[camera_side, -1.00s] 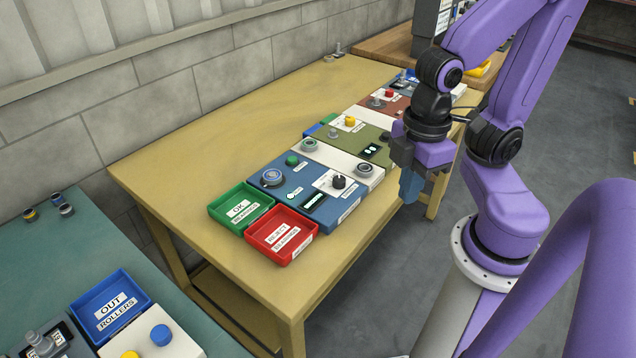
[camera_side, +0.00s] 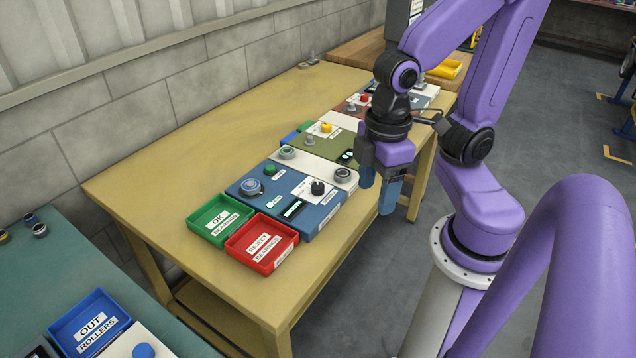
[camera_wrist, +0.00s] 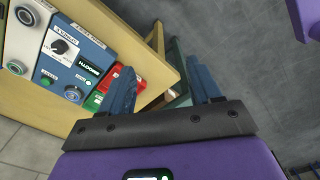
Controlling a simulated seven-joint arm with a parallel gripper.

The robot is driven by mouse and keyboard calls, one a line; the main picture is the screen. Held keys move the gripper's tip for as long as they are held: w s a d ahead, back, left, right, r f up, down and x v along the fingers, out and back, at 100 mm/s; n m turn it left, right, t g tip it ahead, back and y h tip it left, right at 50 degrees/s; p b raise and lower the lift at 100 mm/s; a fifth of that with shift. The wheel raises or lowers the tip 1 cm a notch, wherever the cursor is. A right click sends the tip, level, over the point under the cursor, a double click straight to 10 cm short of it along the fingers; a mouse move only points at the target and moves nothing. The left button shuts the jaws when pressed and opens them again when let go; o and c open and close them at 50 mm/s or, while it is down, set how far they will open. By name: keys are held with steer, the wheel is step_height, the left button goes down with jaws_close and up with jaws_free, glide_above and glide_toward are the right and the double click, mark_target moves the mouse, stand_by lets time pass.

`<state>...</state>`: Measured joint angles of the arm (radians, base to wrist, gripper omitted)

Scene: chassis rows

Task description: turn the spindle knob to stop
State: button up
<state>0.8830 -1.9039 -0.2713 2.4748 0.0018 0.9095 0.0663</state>
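The black spindle knob (camera_side: 317,187) sits on a white plate on the blue panel (camera_side: 250,210) in the side view. It also shows in the wrist view (camera_wrist: 60,46) at upper left, with a light pointer mark; its scale is too small to read. My gripper (camera_side: 380,187) hangs to the right of the blue panel, off the table's front edge and apart from the knob. In the wrist view its two blue fingers (camera_wrist: 163,88) are spread with nothing between them.
A green OK tray (camera_side: 203,232) and a red REJECT tray (camera_side: 238,250) stand at the panel's left. A round dial (camera_side: 251,187) and a green button (camera_side: 270,170) share the panel. Bare tabletop (camera_side: 150,180) lies behind the trays.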

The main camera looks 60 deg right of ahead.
steer(key=w+m, duration=0.6)
steer(key=w, duration=0.1)
steer(key=m, duration=1.7)
glide_above(318, 184)
step_height(318, 184, down, 3)
step_height(318, 184, down, 17)
steer(key=shift+a+f, duration=0.1)
steer(key=c, duration=1)
